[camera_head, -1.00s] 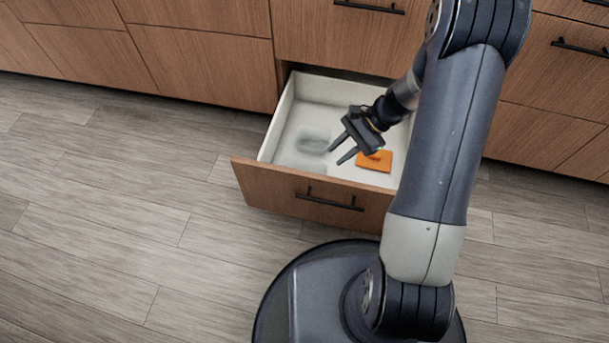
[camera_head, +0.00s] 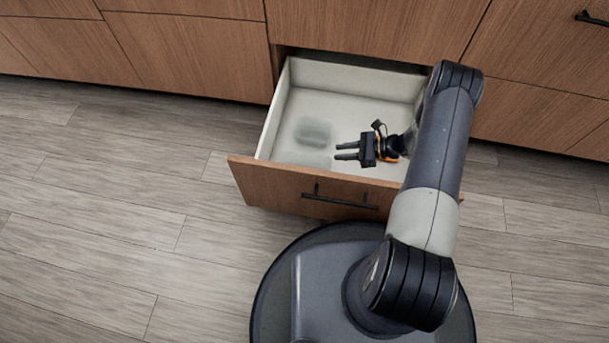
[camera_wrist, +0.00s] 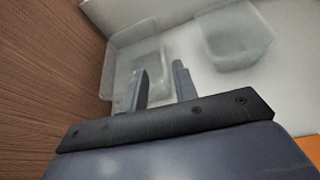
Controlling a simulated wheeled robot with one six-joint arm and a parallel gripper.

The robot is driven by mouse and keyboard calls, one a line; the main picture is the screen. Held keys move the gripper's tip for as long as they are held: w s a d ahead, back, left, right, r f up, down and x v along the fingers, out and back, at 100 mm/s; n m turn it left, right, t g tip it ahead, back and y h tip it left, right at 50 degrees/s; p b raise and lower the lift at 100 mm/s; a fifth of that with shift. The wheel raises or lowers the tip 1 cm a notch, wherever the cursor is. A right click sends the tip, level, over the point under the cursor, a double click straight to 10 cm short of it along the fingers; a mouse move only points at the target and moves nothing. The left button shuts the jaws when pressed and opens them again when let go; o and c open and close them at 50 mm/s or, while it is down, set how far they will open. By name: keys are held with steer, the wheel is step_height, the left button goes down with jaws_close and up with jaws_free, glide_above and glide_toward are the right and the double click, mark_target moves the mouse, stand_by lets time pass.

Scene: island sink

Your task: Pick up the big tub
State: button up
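Two clear, see-through tubs lie in the open drawer. One tub (camera_head: 314,131) is toward the drawer's middle left, and it shows at the upper right of the wrist view (camera_wrist: 237,40). The other tub (camera_head: 305,159) is by the front panel, partly hidden by it; in the wrist view (camera_wrist: 122,58) it is at the upper left and looks longer. My gripper (camera_head: 337,151) is over the drawer, right of both tubs, pointing left. Its fingers (camera_wrist: 160,82) are apart with nothing between them. The left finger overlaps the front tub in the wrist view; contact cannot be told.
The white drawer (camera_head: 350,75) has raised walls and a wooden front panel (camera_head: 270,187) with a black handle (camera_head: 340,201). An orange item (camera_wrist: 312,149) shows at the wrist view's lower right edge. Closed cabinets stand behind; the wood floor (camera_head: 120,220) at left is clear.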

steer(key=b+x, duration=0.1)
steer(key=x, duration=0.3)
steer(key=f+b+x, duration=0.1)
steer(key=b+x, duration=0.1)
steer(key=x, duration=0.2)
steer(key=shift+f, duration=0.1)
steer(key=shift+a, duration=0.4)
jaws_close()
